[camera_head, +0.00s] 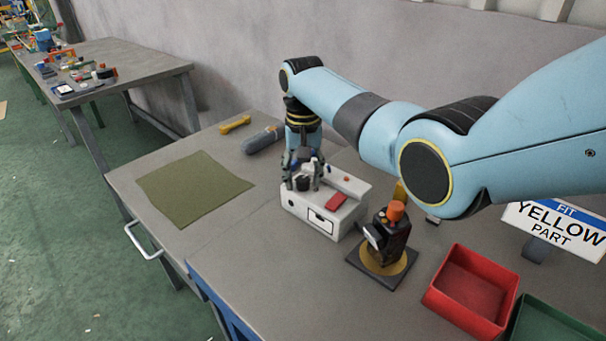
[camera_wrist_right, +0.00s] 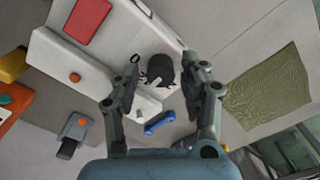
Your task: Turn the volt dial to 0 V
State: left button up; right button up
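A white box-shaped unit (camera_head: 351,216) stands on the grey workbench, with a red patch on top and a dark-framed window on its front. In the right wrist view, a round black dial (camera_wrist_right: 160,68) is on the white unit (camera_wrist_right: 48,48). My right gripper (camera_head: 303,182) is over the unit's left part, pointing down. In the wrist view its fingers (camera_wrist_right: 160,76) are apart, one on each side of the dial, with gaps visible; contact cannot be told. The dial's marks are too small to read. In the head view the gripper largely hides the dial. My left gripper is not in view.
A black device with an orange top (camera_head: 391,237) stands close right of the unit. A red tray (camera_head: 436,296), a green tray (camera_head: 545,323) and a sign (camera_head: 556,226) are further right. A green mat (camera_head: 193,188) lies left. A grey cylinder (camera_head: 262,140) lies behind.

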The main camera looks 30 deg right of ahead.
jog(key=c, duration=0.4)
grip_shut()
jog(key=shift+r+m+p, duration=0.1)
jog(key=shift+m+p, duration=0.4)
jog(key=m+p, duration=0.2)
jog(key=m, duration=0.1)
jog(key=shift+w+r, duration=0.1)
jog(key=m+p, duration=0.1)
jog(key=m, duration=0.2)
jog(key=shift+m, duration=0.3)
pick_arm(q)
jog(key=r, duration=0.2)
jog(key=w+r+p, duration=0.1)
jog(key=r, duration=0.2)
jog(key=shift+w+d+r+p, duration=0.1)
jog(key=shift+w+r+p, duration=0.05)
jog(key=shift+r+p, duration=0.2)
pick_arm(e)
jog(key=m, duration=0.4)
jog(key=shift+m, duration=0.3)
